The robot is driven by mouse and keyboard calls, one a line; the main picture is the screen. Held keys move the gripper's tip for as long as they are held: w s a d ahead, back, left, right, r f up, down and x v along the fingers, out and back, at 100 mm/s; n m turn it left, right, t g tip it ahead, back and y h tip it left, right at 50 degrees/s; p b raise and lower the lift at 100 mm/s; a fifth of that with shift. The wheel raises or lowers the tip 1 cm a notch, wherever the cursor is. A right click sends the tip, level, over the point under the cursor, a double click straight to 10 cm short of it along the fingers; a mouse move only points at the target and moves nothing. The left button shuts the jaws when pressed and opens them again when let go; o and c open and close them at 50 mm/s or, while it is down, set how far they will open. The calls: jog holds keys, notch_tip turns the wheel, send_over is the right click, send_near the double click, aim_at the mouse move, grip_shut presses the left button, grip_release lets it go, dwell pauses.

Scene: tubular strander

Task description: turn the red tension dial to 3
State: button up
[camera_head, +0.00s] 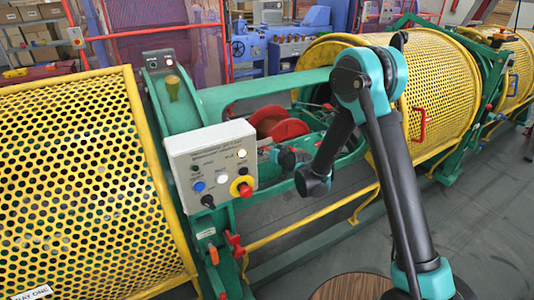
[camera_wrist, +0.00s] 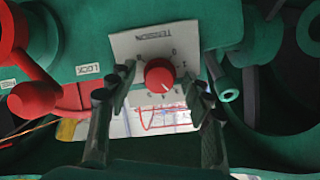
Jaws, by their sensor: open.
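The red tension dial (camera_wrist: 159,74) is a round knob on a pale plate (camera_wrist: 125,44) marked TENSION, with numbers around it. The lettering is turned in the wrist view, and I cannot read for certain which number the dial points to. My gripper (camera_wrist: 159,93) is open, with one dark finger to the left of the dial and one to the right. Gaps show between the fingers and the dial, and nothing is held. In the head view, my gripper (camera_head: 289,158) is small beside the green frame, and I cannot make out the dial there.
A red lever with a ball end (camera_wrist: 33,99) stands left of the dial, near a LOCK label (camera_wrist: 88,69). A paper chart (camera_wrist: 152,117) lies below the dial. In the head view, a white control box (camera_head: 212,163) and yellow perforated guards (camera_head: 85,180) stand nearby.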

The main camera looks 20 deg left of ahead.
jog(key=v, duration=1.2)
jog(key=shift+d, duration=0.1)
